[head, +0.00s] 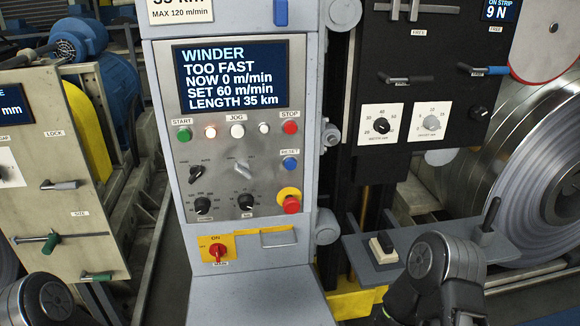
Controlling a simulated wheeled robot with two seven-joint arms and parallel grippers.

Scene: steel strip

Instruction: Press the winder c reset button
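The blue reset button (290,163) sits on the right side of the grey winder panel (216,160), under a small RESET label. It is below the red stop button (290,127) and above the red emergency stop (290,203) on its yellow surround. The screen (231,77) reads WINDER, TOO FAST, NOW 0 m/min, SET 60 m/min, LENGTH 35 km. No letter C is legible on the panel. My arm links show at the bottom left and bottom right, away from the button. Neither gripper's fingers are in view.
A green start button (184,135), small lit lamps and black knobs share the panel. A yellow plate with a red main switch (217,249) is below. A grey shelf (405,252) with a small switch box juts out at right. A beige panel (62,190) stands left.

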